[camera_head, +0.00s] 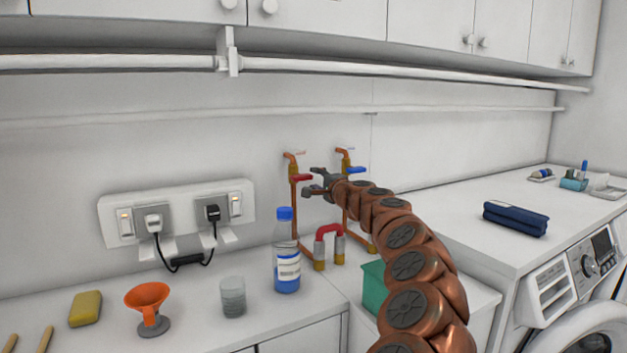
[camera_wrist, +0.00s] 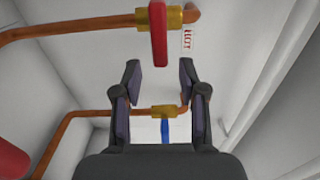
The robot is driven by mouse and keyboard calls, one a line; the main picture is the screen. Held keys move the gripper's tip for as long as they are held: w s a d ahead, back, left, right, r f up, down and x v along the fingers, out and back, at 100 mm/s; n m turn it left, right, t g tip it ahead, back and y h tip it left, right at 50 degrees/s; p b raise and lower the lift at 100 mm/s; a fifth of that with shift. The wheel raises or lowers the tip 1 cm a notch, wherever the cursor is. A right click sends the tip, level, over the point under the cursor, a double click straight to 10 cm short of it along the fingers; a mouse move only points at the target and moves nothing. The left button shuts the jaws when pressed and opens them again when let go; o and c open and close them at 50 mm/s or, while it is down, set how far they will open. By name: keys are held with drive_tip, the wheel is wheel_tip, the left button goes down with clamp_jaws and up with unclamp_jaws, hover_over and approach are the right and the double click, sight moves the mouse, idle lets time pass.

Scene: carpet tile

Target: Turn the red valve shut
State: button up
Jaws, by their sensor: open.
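The red valve handle (camera_head: 301,178) sits on the left copper pipe against the back wall. In the wrist view the red handle (camera_wrist: 158,35) points across its copper pipe from a brass body, beside a small red-lettered label (camera_wrist: 187,38). My gripper (camera_head: 308,181) is in front of the pipes, close to the red handle. In the wrist view my gripper (camera_wrist: 160,70) is open, and the handle's free end shows between the fingertips. No contact is visible, and the depth between them is hard to tell.
A blue-handled valve (camera_head: 356,170) is on the right pipe, close to my arm. Below stand a red-topped U-shaped fitting (camera_head: 329,231), a blue-capped bottle (camera_head: 286,260), a cup (camera_head: 232,297), an orange funnel (camera_head: 148,299) and a green box (camera_head: 374,287). A wall outlet panel (camera_head: 180,213) is left.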

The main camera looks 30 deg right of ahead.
drive_tip(key=s, duration=0.8)
drive_tip(key=shift+s+a, duration=0.2)
drive_tip(key=shift+a, duration=0.2)
drive_tip(key=shift+a, duration=0.15)
idle(0.3)
